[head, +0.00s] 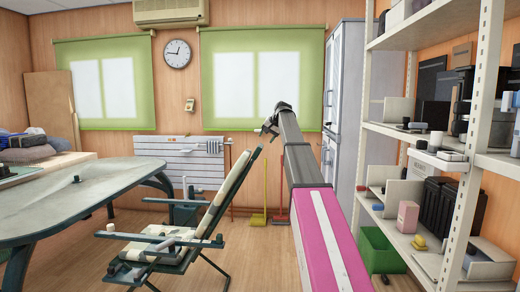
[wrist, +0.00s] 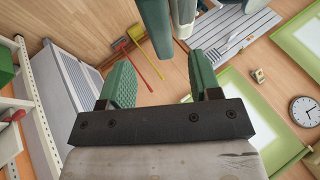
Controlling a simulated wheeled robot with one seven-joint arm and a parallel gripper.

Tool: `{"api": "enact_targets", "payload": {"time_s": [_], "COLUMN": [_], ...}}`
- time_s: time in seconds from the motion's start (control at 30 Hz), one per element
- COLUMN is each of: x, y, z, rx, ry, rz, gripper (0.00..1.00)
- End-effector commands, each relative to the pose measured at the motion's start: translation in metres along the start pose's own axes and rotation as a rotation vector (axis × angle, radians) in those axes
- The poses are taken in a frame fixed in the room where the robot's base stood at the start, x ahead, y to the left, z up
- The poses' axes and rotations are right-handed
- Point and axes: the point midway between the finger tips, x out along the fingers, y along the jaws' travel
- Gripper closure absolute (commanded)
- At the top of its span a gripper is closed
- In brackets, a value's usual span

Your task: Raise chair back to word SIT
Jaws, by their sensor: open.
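The chair (head: 165,245) stands right of the table, with a pale seat and a green frame. Its pale back (head: 232,188) leans up and to the right. My gripper (head: 270,126) is at the end of my raised arm, just above and right of the back's top edge. In the wrist view its two green fingers (wrist: 161,80) are spread, with nothing between their pads. A grey-green bar (wrist: 156,25) beyond them seems to be part of the chair frame; I cannot tell for sure. No word SIT is readable.
A grey-green table (head: 80,190) fills the left. Shelving (head: 478,165) with boxes and a green bin (head: 378,250) stand at the right. A white radiator (head: 180,165), a red broom (head: 281,215) and a yellow one (head: 258,217) are behind. Floor right of the chair is clear.

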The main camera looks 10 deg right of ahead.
Motion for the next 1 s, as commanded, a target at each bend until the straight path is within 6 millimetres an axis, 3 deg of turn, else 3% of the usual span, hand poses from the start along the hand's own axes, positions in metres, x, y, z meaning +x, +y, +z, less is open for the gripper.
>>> {"api": "enact_targets", "payload": {"time_s": [0.2, 0.4, 0.6, 0.9, 1.0], "x": [0.041, 0.070, 0.082, 0.083, 0.083], "y": [0.000, 0.000, 0.000, 0.000, 0.000], "z": [-0.001, 0.000, 0.000, 0.000, 0.000], "rx": [0.000, 0.000, 0.000, 0.000, 0.000], "ry": [-0.001, -0.001, -0.001, 0.000, 0.000], "rz": [0.000, 0.000, 0.000, 0.001, 0.001], "gripper": [0.43, 0.43, 0.43, 0.43, 0.75]}}
